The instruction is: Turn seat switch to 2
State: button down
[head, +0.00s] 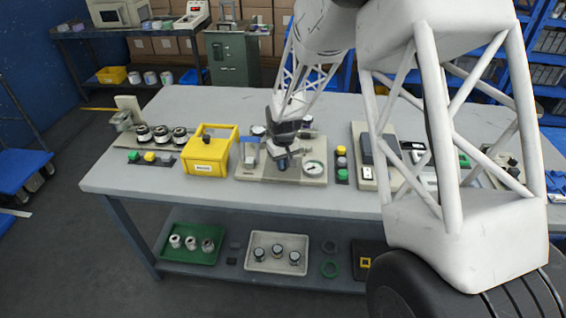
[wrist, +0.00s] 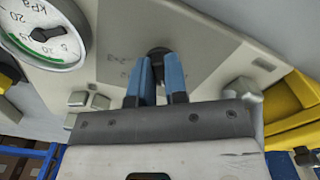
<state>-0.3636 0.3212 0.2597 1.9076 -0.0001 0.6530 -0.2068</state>
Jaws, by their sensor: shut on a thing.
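The seat switch (wrist: 157,51) is a dark round knob on a light grey panel (wrist: 215,60). Faint printed marks stand on the panel left of the knob in the wrist view; I cannot read the switch position. My gripper (wrist: 159,75) has its two blue fingers shut on the knob, one on each side, hiding part of it. In the head view my gripper (head: 283,160) points down onto the panel (head: 250,176) in the middle of the bench, and the knob is hidden there.
A round kPa gauge (wrist: 42,30) sits on the same panel, also in the head view (head: 314,168). Square posts (wrist: 78,99) stand near the fingers. A yellow bin (head: 205,155) is left of the panel; buttons (head: 341,163) are right. The bench front edge is clear.

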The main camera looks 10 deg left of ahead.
dwell(0.3)
jog(key=c, duration=1.1)
grip_release()
jog(key=shift+c, duration=0.2)
jog(key=shift+r, duration=0.15)
jog(key=shift+r, duration=3.8)
